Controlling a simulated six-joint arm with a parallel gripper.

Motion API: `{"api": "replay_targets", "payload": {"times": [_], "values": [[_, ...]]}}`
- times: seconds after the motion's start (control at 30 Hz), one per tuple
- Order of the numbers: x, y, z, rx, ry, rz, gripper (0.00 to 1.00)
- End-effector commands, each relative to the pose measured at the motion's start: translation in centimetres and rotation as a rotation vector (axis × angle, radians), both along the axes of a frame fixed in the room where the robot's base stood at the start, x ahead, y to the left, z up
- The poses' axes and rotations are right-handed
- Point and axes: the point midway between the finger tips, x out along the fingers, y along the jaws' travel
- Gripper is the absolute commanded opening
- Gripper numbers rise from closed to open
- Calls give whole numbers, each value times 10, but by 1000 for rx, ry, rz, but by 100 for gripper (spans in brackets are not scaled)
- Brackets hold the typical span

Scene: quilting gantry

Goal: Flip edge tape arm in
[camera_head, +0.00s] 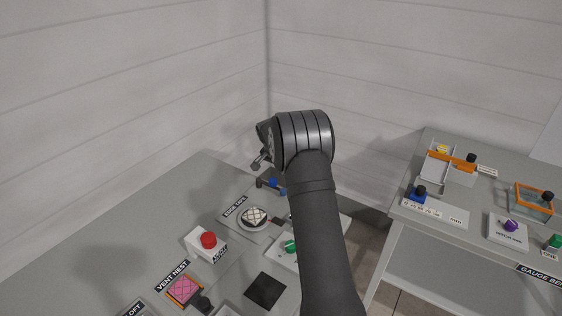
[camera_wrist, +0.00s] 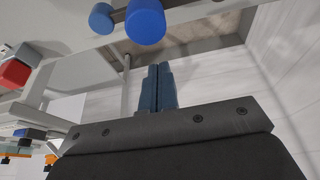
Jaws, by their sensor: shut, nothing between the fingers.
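The EDGE TAPE label (camera_head: 234,206) lies on the left bench. Behind it a small dark arm with blue ends (camera_head: 271,184) stands beside a round plate with a cream, dark-lined pad (camera_head: 254,216). In the wrist view a dark bar with a large blue knob (camera_wrist: 146,22) and a smaller blue end (camera_wrist: 102,18) crosses the top; it looks like the same arm. My gripper (camera_wrist: 158,68) is shut and empty, its dark blue fingers together below the blue knob and apart from it in the picture. In the head view my wrist hides most of the gripper.
A box with a red button (camera_head: 208,240), a pink block (camera_head: 185,289), a black pad (camera_head: 265,290) and a green knob (camera_head: 290,246) stand nearby. A second bench (camera_head: 437,246) with several fixtures is at right, past a gap. Walls close off the back.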

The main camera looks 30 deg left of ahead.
Motion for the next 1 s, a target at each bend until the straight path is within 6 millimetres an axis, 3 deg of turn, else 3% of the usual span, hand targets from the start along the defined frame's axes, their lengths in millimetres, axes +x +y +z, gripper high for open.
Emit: {"api": "replay_targets", "payload": {"times": [0.27, 1.0], "values": [[-25, 0, 2, 1, -1, 3, 0], [-31, 0, 2, 2, -2, -51, 0]]}}
